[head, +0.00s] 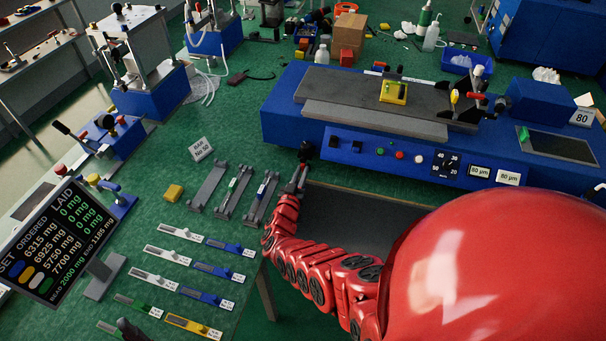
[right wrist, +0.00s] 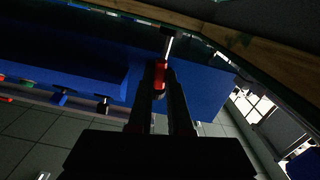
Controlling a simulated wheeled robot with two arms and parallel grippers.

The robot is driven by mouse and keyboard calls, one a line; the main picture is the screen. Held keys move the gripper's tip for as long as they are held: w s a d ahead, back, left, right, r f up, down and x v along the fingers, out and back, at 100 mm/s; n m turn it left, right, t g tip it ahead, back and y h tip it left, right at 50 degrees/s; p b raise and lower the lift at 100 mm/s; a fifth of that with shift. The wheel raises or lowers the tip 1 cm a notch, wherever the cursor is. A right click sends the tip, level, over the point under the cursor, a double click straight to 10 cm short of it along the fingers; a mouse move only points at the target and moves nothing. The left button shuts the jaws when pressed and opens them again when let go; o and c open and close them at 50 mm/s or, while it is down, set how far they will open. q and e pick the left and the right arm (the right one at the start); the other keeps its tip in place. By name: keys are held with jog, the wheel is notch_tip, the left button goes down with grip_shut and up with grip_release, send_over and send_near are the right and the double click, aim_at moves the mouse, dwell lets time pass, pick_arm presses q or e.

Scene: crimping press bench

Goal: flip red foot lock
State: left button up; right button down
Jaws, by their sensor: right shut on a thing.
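A pale metal rod stands above the red piece there.
Grey slotted holders (head: 208,187) stand left of my right gripper. Several labelled blue, white and yellow strips (head: 212,298) lie nearer on the green bench. A display board (head: 58,238) is at the left. Below the machine's front is a dark recess.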

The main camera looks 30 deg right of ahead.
jog(key=shift+w+a+f+m, duration=0.1)
jog(key=shift+m, duration=0.8)
jog(key=c, duration=0.8)
grip_release()
jog(key=shift+c, duration=0.2)
jog(key=shift+a, duration=0.1)
